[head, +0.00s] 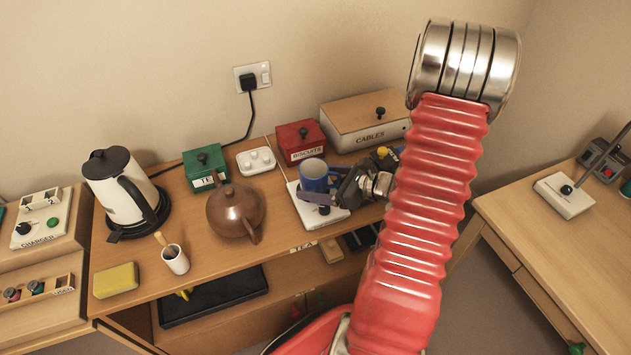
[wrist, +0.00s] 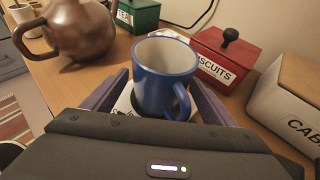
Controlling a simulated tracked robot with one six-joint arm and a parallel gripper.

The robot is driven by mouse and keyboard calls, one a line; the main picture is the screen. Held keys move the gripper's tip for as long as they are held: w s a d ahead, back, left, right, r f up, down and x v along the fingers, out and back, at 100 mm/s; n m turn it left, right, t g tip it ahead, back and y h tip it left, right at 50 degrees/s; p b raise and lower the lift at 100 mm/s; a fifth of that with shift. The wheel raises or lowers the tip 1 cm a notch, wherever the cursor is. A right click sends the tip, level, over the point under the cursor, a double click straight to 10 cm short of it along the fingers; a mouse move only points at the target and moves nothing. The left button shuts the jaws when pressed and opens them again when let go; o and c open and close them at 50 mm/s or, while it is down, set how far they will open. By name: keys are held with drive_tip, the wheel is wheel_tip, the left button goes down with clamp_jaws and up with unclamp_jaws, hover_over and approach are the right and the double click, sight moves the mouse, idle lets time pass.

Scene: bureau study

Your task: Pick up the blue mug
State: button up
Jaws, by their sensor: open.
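The blue mug (head: 313,177) stands upright on a white plate-like device (head: 303,212) with a black knob, on the wooden bureau top. In the wrist view the mug (wrist: 162,82) has a pale inside, and its handle faces me, slightly to the right. My gripper (head: 330,192) is at the mug from the right in the head view. In the wrist view its open fingers (wrist: 160,92) lie on either side of the mug. Contact between fingers and mug cannot be told. The mug's lower part is partly hidden by my gripper.
A brown teapot (head: 235,210) stands left of the mug. A green box (head: 204,171), a red biscuits box (head: 300,142) and a cables box (head: 363,120) stand behind. A kettle (head: 118,190), a small white cup (head: 175,260) and a yellow sponge (head: 116,280) are farther left.

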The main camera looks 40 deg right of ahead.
drive_tip(key=shift+w+a+f, duration=0.15)
drive_tip(key=shift+w, duration=0.15)
idle(0.4)
drive_tip(key=c, duration=1.4)
drive_tip(key=shift+o, duration=0.2)
drive_tip(key=shift+r, duration=0.2)
wheel_tip(320, 180, up, 10)
drive_tip(key=shift+f, duration=0.15)
